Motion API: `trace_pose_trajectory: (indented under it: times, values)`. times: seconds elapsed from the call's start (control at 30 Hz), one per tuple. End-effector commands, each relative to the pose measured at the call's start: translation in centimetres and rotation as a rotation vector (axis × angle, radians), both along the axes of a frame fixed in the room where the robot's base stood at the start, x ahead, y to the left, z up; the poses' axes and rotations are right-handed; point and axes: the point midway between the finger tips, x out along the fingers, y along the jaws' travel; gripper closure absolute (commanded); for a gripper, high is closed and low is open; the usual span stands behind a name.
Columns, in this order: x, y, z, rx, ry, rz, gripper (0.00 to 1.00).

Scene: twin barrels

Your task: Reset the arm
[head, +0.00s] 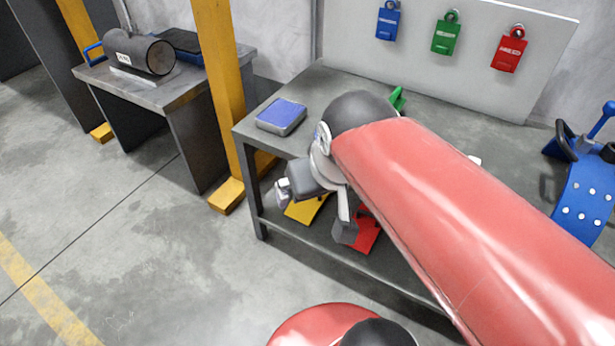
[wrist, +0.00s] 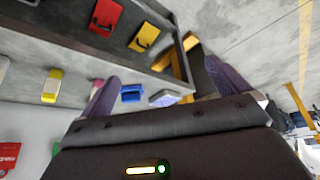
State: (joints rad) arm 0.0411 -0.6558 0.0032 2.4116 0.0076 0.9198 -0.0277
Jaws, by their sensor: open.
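My gripper (head: 313,212) hangs in front of the near edge of the grey workbench (head: 345,85) in the head view, below the level of its top. Its two fingers are apart, with nothing seen between them. In the wrist view my gripper (wrist: 160,88) shows two purplish fingers spread wide. My red arm crosses the right half of the head view and hides much of the bench.
A blue-topped box (head: 281,115) and a partly hidden green object (head: 398,99) are on the bench. Yellow (head: 306,208) and red (head: 367,236) pieces lie on its lower shelf. A yellow post (head: 215,80) stands left. Open floor (head: 150,260) lies front left.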

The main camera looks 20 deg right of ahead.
Motion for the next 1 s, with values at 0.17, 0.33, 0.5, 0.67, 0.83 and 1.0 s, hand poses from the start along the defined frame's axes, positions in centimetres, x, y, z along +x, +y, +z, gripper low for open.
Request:
trace_pose_trajectory:
  times: [0.17,0.33,0.5,0.67,0.83,1.0]
  values:
    - [-2.3,0.8,-1.4,0.005,-0.026,0.015,0.0]
    - [-2.5,0.8,-1.6,0.007,-0.026,0.015,0.0]
    - [-2.5,0.8,-1.1,0.007,-0.026,0.015,0.0]
    - [-2.4,0.8,-1.3,0.007,-0.026,0.015,0.0]
    - [-2.4,0.8,-1.3,0.007,-0.026,0.015,0.0]
    - [-2.4,0.8,-1.3,0.007,-0.026,0.015,0.0]
